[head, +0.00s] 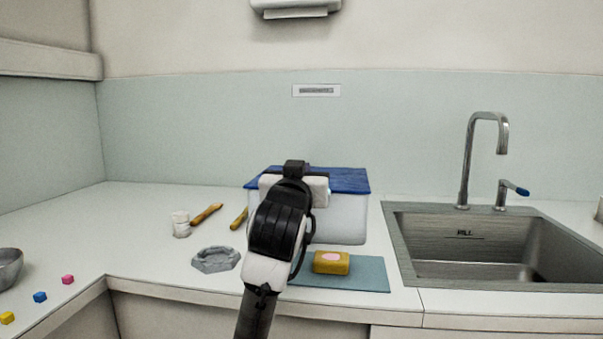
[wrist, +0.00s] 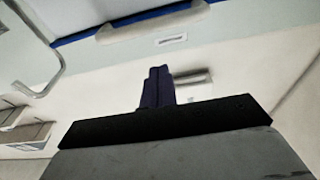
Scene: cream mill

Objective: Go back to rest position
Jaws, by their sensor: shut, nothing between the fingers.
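My gripper shows in the wrist view (wrist: 157,74) as dark fingers pressed together, with nothing held between them. In the head view my black and white arm reaches up over the counter, in front of a pale box (head: 345,222) with a blue lid (head: 348,180). The arm hides the left part of the box, and the fingertips cannot be made out there. In the tilted wrist view the box's blue edge (wrist: 72,40) and a white handle (wrist: 150,22) lie at the top, apart from the fingers.
A yellow block (head: 331,262) with a pink spot sits on a teal mat (head: 370,275), right of my arm. A grey hexagonal dish (head: 215,260), a white jar (head: 181,224) and a wooden-handled tool (head: 207,214) are left. The sink (head: 480,245) and tall tap (head: 466,165) are right.

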